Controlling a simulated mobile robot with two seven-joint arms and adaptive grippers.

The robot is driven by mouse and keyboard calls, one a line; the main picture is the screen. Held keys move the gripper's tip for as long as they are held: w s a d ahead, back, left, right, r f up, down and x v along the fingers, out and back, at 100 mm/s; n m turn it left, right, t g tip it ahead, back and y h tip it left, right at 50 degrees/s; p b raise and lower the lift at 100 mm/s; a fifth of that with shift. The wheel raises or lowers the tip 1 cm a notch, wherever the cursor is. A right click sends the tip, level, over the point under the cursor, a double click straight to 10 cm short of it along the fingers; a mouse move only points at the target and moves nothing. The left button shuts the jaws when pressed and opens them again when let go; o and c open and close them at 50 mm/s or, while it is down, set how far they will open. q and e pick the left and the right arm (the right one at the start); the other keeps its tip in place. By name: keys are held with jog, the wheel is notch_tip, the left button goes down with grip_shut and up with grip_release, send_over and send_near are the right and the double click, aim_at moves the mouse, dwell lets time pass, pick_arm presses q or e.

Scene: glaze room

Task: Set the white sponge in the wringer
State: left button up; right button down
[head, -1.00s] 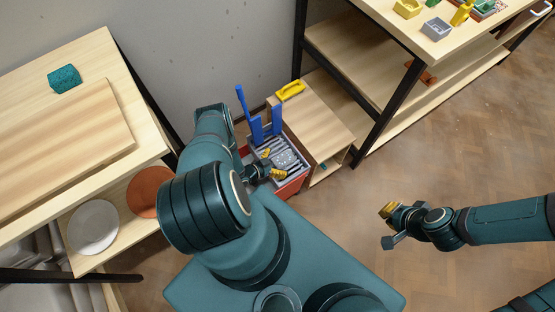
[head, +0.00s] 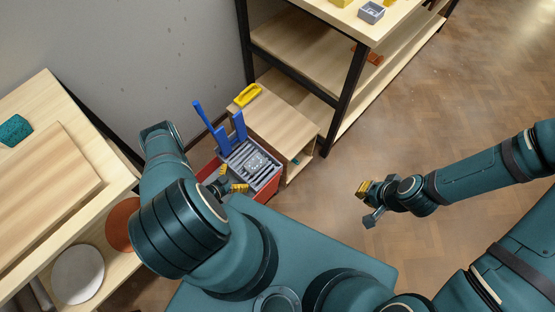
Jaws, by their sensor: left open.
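The wringer (head: 268,181) is a grey slatted tray with blue upright parts and a blue handle, set on a red bucket (head: 266,196) on the floor. A pale, dark-specked patch in the wringer looks like the white sponge (head: 256,161), but it is too small to be certain. My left gripper (head: 231,178) is open, with its yellow fingertips apart at the near left edge of the wringer. Nothing shows between them. My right gripper (head: 363,189) hangs over the floor at the right, away from the wringer; its yellow fingertips look close together.
A low wooden stand (head: 281,121) with a yellow object (head: 247,95) is just behind the wringer. A black-framed shelf (head: 303,55) stands beyond it. At left, a bench holds a board (head: 40,200) and a teal sponge (head: 15,130). The floor at right is clear.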

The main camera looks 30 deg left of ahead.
pick_arm(q)
jog(key=shift+n+g+y, duration=0.3)
jog(key=shift+g, duration=0.1)
jog(key=w, duration=0.1)
jog(key=w+r, duration=0.2)
jog(key=w, duration=0.1)
jog(key=shift+a, duration=0.2)
jog(key=shift+n+g, duration=0.7)
jog(key=shift+g, duration=0.2)
jog(key=w+r, duration=0.1)
jog(key=w, duration=0.1)
jog(key=w+d+r, duration=0.1)
jog(key=w+r, duration=0.1)
jog(key=w+d+r, duration=0.1)
jog(key=w, duration=0.1)
jog(key=shift+r, duration=0.35)
jog(key=w+d+r+n+g, duration=0.2)
jog(key=d+r+g, duration=0.3)
jog(key=d+r, duration=0.95)
jog(key=s+d+r+g, duration=0.3)
jog(key=s+d+r, duration=0.5)
jog(key=s+r, duration=0.1)
jog(key=shift+s+r+n+g, duration=0.3)
jog(key=shift+r+n, duration=0.1)
jog(key=shift+r, duration=0.05)
jog(key=shift+a, duration=0.1)
